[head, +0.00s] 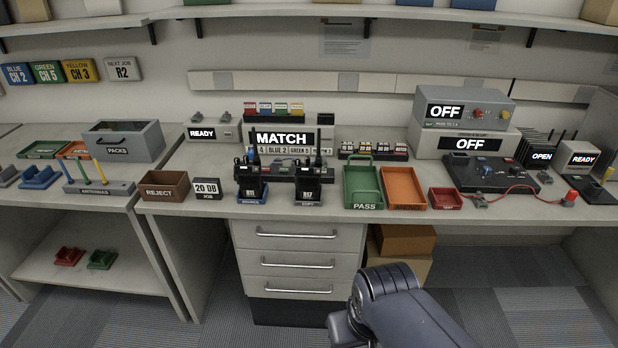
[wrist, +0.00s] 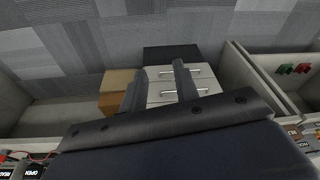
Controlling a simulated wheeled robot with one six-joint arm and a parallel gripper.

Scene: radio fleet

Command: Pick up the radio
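Two black radios with antennas stand upright on the bench in the head view. The left radio (head: 251,180) sits in a blue-edged stand and the right radio (head: 307,184) sits in a dark stand. The task does not say which one is meant. My gripper (wrist: 158,82) shows in the wrist view with its two fingers apart and nothing between them. It points toward the drawers and floor, away from the radios. In the head view only my arm shows, at the lower right, below the bench edge; the gripper is hidden there.
A brown REJECT bin (head: 166,187) and a job display (head: 207,188) stand left of the radios. A green PASS tray (head: 363,190), an orange tray (head: 404,188) and a small red tray (head: 445,199) lie right. A MATCH display (head: 281,138) stands behind. Drawers (head: 297,264) are below.

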